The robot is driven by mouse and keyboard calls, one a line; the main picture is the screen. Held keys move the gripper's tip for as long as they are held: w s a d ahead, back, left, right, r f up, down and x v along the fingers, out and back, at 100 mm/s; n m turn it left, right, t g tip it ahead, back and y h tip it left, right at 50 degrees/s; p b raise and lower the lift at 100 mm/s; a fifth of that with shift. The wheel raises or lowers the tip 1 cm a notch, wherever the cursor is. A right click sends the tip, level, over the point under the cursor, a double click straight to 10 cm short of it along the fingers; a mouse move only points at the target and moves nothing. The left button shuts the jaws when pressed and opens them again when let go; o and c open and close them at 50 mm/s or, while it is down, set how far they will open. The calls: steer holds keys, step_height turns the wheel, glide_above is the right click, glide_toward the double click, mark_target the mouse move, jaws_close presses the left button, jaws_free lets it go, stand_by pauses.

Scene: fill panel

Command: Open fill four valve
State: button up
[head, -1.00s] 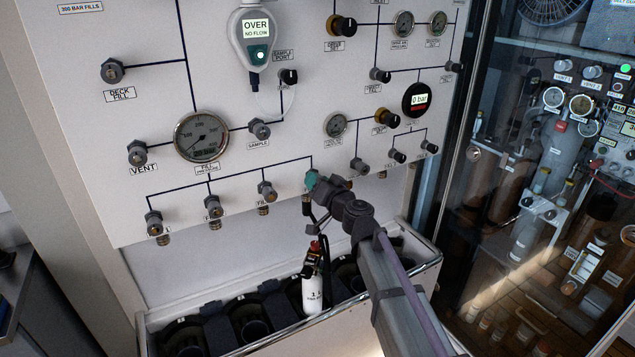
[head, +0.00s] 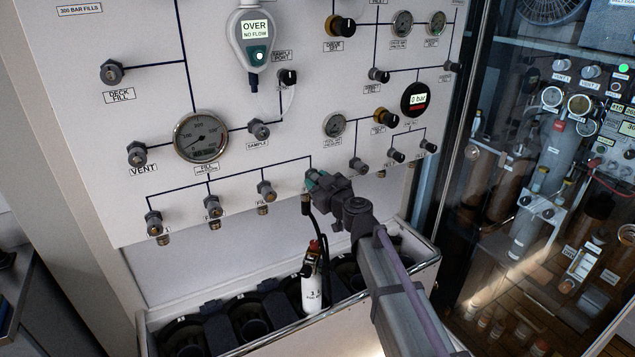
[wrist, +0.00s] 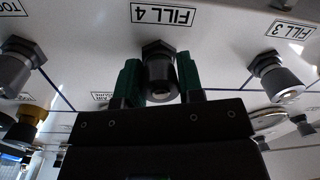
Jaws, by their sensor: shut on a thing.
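The fill four valve (wrist: 160,78) is a dark grey knob on the white panel, under the upside-down FILL 4 label (wrist: 163,14) in the wrist view. My gripper (wrist: 160,82) has a green finger on each side of the knob and is shut on it. In the head view my gripper (head: 313,181) is at the panel's lower row, at the right end of the fill line, and hides the knob. A black hose hangs below it, and a white cylinder (head: 312,285) with a red top stands in the rack beneath.
The fill 3 valve (head: 266,190) sits to the left, with two more fill valves beyond it. A fill pressure gauge (head: 201,137) is above them. The metal rack (head: 290,322) runs below the panel. A glass cabinet stands at the right.

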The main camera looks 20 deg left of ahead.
steer(key=shift+n, duration=0.5)
steer(key=o, duration=0.9)
steer(key=v, duration=1)
steer(key=shift+s+d, duration=0.2)
steer(key=shift+d, duration=0.15)
